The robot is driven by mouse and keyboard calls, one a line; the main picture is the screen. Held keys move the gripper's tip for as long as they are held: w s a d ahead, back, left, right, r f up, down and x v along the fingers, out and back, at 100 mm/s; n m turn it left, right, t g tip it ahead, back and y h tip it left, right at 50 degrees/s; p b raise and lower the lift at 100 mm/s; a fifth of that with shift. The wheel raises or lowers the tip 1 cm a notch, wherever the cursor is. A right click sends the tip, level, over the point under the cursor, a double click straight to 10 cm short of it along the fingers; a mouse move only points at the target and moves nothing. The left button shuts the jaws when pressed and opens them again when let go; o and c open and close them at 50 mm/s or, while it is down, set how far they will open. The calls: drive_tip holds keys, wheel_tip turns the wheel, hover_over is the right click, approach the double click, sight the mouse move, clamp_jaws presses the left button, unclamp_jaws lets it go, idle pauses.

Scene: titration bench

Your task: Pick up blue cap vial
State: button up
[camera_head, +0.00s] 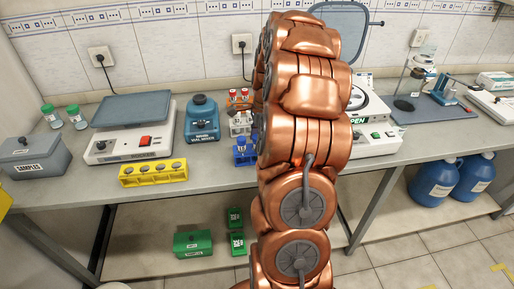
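A small blue item group (245,153) with a white label stands near the front edge of the bench, just left of my copper arm. It may be blue-capped vials or a blue rack; it is too small to tell, and my arm may cover part of it. Behind it is a white rack (240,124) with small vials, and behind that some red-capped vials (239,97). My arm fills the middle of the view and hides the bench behind it. My gripper does not show.
A blue vial mixer (202,118), a mixer with a grey platform (130,132), a yellow rack (153,173), green-capped jars (76,117) and a grey samples box (33,157) stand to the left. A white device (378,134) stands right of my arm.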

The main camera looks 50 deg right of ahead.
clamp_jaws()
idle(0.3)
